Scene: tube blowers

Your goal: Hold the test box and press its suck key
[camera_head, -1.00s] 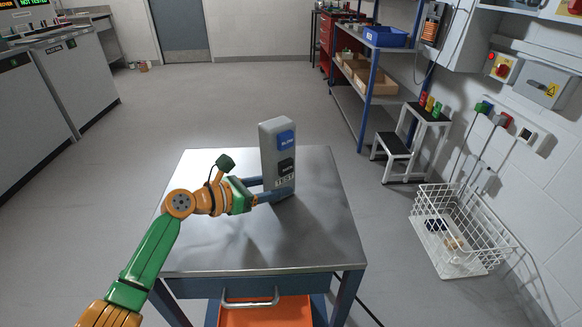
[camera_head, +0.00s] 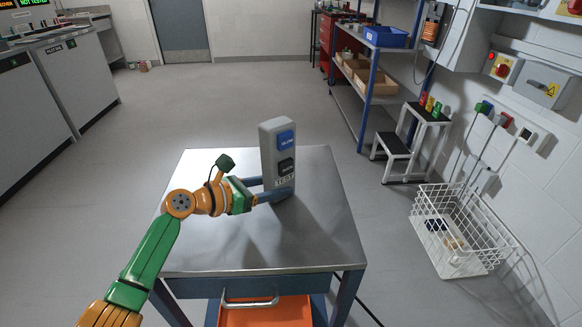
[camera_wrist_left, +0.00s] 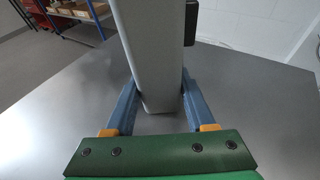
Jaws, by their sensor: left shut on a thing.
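The grey test box (camera_head: 269,156) stands upright on the steel table (camera_head: 325,235). Its front carries a blue key (camera_head: 286,141), a black key (camera_head: 286,166) below it, and a "TEST" label near the bottom. I cannot read the black key's lettering clearly. My left gripper (camera_head: 272,190) is shut on the lower part of the box, one finger on each side. In the left wrist view the box (camera_wrist_left: 150,50) stands between the two blue fingers, with a dark key edge at its right side. My right gripper is not in view.
The rest of the table top is bare. A drawer handle (camera_head: 250,301) and an orange bin (camera_head: 265,313) are at its front. A white wire basket (camera_head: 463,262) and a step stool (camera_head: 396,143) stand on the floor to the right.

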